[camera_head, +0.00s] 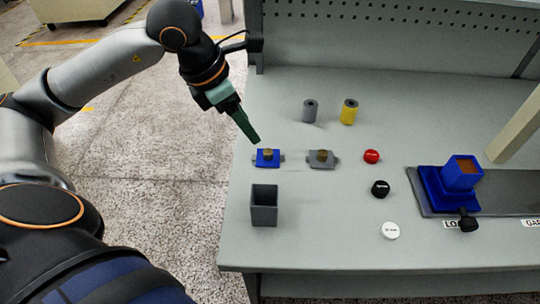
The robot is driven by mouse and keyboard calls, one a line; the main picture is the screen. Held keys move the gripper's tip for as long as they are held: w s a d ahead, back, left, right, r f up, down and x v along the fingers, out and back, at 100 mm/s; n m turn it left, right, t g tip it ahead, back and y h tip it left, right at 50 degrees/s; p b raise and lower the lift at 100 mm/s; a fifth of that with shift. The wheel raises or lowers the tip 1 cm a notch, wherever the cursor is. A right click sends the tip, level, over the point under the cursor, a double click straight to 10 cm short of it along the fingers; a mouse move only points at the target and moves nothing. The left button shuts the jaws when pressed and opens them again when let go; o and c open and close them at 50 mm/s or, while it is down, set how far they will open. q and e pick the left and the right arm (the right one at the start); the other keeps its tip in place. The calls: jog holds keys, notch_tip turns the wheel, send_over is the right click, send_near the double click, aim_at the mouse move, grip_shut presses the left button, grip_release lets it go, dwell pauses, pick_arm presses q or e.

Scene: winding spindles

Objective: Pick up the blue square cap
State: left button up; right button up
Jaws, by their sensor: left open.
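The blue square cap (262,162) lies flat on the table near its left edge, with a brass-coloured knob on top. My left gripper (254,140) hangs just above and slightly left of the cap in the picture, its fingers pointing down toward it. It is open and holds nothing; its fingers overlap from this angle, so the gap does not show. A grey cap (321,162) with a similar knob lies to the right of the blue one. My right gripper is not in view.
A grey open box (264,208) stands in front of the blue cap. Grey (310,112) and yellow (349,112) spools stand behind. Red (371,156), black (380,188) and white (390,230) round buttons lie to the right, then a blue fixture (432,188). A perforated panel (390,25) closes the back.

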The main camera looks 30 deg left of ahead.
aim_at(267, 151)
pick_arm(q)
jog(key=x, duration=1)
jog(key=shift+w, duration=0.15)
grip_shut()
